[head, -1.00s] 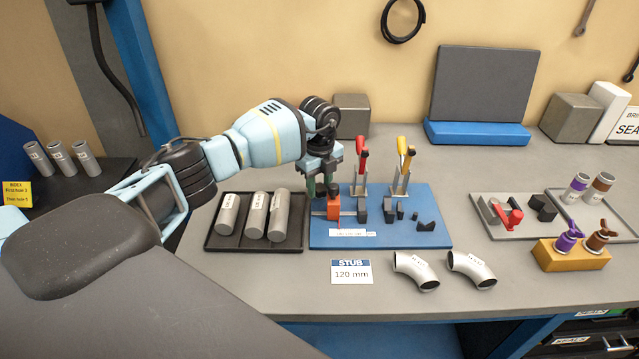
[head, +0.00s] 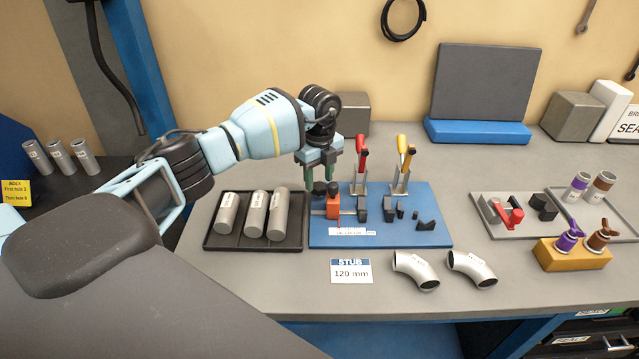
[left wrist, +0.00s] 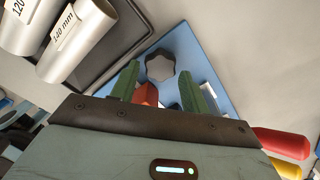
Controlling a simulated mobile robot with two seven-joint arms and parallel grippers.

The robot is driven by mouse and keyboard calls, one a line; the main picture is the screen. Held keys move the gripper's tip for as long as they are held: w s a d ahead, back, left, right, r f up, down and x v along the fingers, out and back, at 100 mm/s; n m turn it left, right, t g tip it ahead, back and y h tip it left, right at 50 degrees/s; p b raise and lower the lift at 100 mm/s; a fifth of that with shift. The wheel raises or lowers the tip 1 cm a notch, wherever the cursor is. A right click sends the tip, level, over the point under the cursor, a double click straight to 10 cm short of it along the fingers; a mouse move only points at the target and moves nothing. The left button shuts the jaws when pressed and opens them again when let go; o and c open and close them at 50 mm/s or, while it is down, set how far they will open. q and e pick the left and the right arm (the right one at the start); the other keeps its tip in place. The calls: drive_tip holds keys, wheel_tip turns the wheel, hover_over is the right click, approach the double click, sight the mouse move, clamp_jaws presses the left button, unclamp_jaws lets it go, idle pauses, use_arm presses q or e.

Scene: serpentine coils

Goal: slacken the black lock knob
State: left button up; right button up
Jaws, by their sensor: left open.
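The black lock knob (left wrist: 160,67) is a dark, lobed disc in the left wrist view. It shows between and beyond the two green fingertips, with a gap to each finger. It belongs to the small fixture with an orange block (head: 333,208) on the blue board (head: 385,238). My left gripper (head: 320,183) is open and points down just above the knob, with nothing held. The orange block also shows in the left wrist view (left wrist: 147,93), partly hidden by a finger. My right gripper is not in view.
A dark tray (head: 238,243) with grey tubes lies left of the board. Red-handled (head: 361,155) and yellow-handled (head: 405,163) clamps stand at its back edge. Two metal elbows (head: 414,270) and a stub sign (head: 351,271) lie in front.

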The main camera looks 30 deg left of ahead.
sight(319, 186)
use_arm(q)
drive_tip(key=shift+r, duration=2.5)
